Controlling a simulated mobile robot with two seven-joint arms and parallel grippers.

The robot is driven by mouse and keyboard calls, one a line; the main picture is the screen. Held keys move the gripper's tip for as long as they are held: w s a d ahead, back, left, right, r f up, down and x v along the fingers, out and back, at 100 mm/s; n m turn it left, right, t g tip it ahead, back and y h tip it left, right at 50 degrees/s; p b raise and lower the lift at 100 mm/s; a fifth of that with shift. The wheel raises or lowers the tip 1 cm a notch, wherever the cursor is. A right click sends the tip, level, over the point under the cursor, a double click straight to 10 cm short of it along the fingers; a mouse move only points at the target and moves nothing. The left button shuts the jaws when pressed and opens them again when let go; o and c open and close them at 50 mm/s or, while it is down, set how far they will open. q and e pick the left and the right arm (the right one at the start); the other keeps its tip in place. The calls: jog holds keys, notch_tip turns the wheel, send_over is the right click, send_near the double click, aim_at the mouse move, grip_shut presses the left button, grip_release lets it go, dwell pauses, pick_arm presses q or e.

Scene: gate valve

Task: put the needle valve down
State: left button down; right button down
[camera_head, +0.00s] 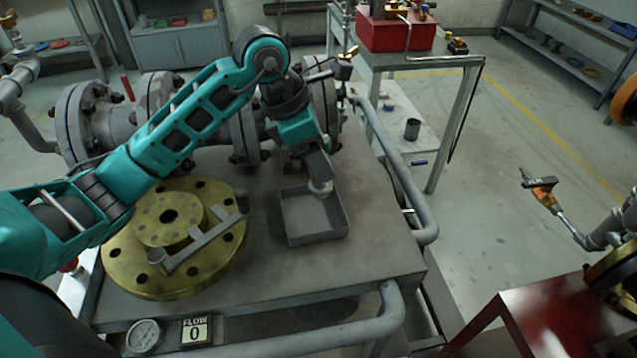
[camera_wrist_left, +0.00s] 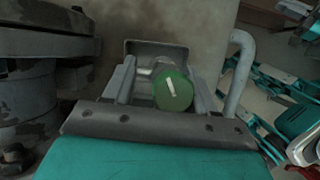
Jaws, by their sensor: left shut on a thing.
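My left gripper (camera_head: 316,172) is shut on the needle valve and points down over the grey tray (camera_head: 312,218). A pale metal part of the needle valve (camera_head: 321,188) shows below the fingers, at the tray's back edge. Whether it touches the tray I cannot tell. In the left wrist view the valve's round green knob (camera_wrist_left: 173,91) with a white mark sits between the two fingers of my left gripper (camera_wrist_left: 160,88). The tray's wall (camera_wrist_left: 155,45) shows beyond it. My right gripper is not in view.
A brass flange (camera_head: 120,250) with a wrench-like grey bar (camera_head: 200,245) lies left of the tray. Large grey flanged pipework (camera_head: 100,125) stands behind. A grey rail (camera_head: 400,165) runs along the right side. The bench top (camera_head: 375,245) right of the tray is clear.

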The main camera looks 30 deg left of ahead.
aim_at(319, 182)
pick_arm(q)
jog(key=shift+f, duration=3.2)
jog(key=shift+f+b, duration=0.15)
jog(key=shift+b, duration=0.25)
jog(key=shift+c, duration=1.7)
grip_release()
